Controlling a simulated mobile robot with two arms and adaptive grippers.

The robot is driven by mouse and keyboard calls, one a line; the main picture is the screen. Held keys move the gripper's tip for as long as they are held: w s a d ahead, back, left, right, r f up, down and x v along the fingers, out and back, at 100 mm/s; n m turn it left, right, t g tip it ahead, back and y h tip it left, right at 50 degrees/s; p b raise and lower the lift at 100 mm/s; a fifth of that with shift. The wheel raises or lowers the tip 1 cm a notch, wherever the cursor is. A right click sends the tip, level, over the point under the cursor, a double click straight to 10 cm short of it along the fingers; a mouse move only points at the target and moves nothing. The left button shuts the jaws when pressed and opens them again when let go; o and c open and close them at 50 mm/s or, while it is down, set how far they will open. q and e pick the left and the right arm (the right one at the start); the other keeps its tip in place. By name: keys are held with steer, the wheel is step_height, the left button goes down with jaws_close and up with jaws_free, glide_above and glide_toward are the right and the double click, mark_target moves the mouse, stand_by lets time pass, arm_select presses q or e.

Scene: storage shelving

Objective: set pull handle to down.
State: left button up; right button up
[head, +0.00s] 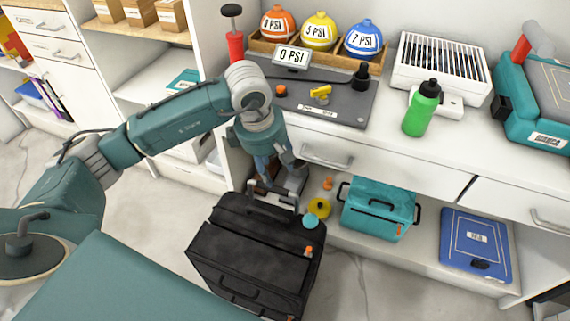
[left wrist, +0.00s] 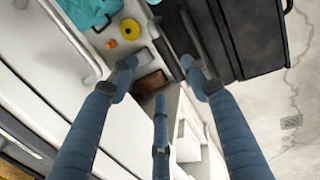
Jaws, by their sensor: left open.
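The black suitcase (head: 240,265) stands on the floor in front of the counter. Its grey pull handle (head: 273,190) sticks up from the top, raised a little above the case. My left gripper (head: 279,170) hangs fingers-down just above the handle, in front of the lower shelf opening. In the left wrist view, its three blue fingers (left wrist: 160,82) are spread with nothing held between them. The suitcase (left wrist: 245,30) is at the upper right there, beside the right finger. Whether a finger touches the handle cannot be told. My right gripper is not in view.
A teal bag (head: 378,210), a yellow roll (head: 319,208) and a blue case (head: 477,245) are on the lower shelf. The drawer handle (head: 327,158) juts out near my gripper. A green bottle (head: 422,108) stands on the counter. The floor left of the suitcase is clear.

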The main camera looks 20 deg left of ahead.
arm_select(q)
steer(key=shift+y, duration=0.4)
steer(key=x, duration=0.3)
steer(key=a+b+x, duration=0.1)
steer(key=x, duration=0.6)
steer(key=shift+s+a+f+b, duration=0.1)
steer(key=shift+s+a+b, duration=0.05)
steer(key=shift+a+b, duration=0.2)
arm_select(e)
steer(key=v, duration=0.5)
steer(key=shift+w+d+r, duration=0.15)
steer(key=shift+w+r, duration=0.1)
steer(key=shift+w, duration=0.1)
arm_select(q)
jaws_close()
